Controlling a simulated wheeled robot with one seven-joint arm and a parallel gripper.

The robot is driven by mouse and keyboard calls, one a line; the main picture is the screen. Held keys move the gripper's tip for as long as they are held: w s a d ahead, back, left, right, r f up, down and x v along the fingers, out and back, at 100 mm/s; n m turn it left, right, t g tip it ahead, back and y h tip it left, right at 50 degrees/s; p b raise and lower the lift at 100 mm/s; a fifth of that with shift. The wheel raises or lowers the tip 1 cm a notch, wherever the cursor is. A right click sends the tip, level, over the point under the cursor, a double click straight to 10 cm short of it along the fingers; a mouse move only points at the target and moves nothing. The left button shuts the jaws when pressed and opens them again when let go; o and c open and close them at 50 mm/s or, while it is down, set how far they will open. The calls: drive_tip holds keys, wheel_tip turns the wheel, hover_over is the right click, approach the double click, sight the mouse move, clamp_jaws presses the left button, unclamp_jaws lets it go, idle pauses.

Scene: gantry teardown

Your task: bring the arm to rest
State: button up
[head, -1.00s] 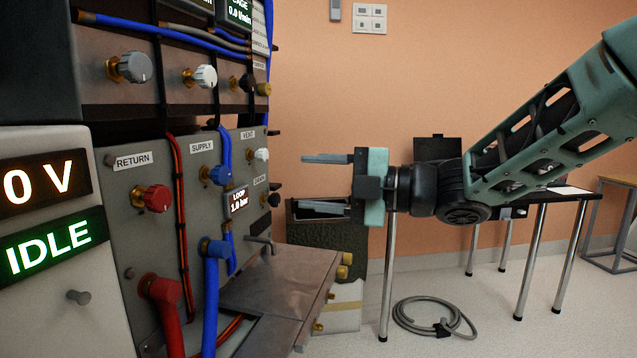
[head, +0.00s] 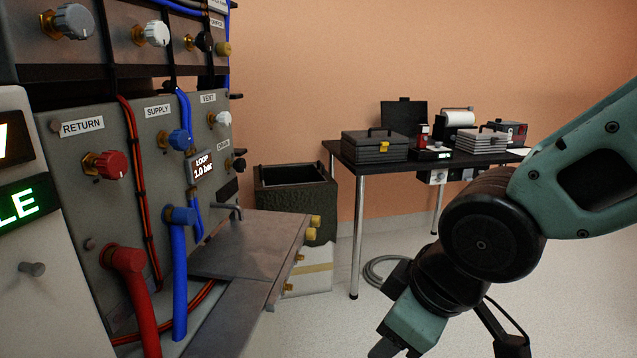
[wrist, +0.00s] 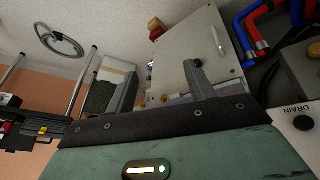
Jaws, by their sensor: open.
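My arm reaches in from the right edge of the head view and folds down at a dark round joint. My gripper (head: 450,350) points down at the bottom of that view, partly cut off by the frame edge. In the wrist view its two fingers (wrist: 162,85) stand well apart with nothing between them. The gripper is open and empty. It appears apart from the panel and the table.
The panel (head: 145,185) with red and blue hoses stands at left, a metal shelf (head: 245,245) jutting from it. A dark bin (head: 295,195) stands behind. A black table (head: 350,160) carries cases and instruments. A grey hose coil (head: 380,272) lies on the floor.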

drive_tip(key=s+d+f+m+g+h, duration=0.25)
drive_tip(key=s+d+g, duration=0.2)
drive_tip(key=s, duration=0.65)
wheel_tip(320, 180, up, 20)
drive_tip(key=p, duration=2)
drive_tip(key=shift+t, duration=0.35)
drive_tip(key=shift+r+y, duration=0.1)
drive_tip(key=shift+y, duration=0.15)
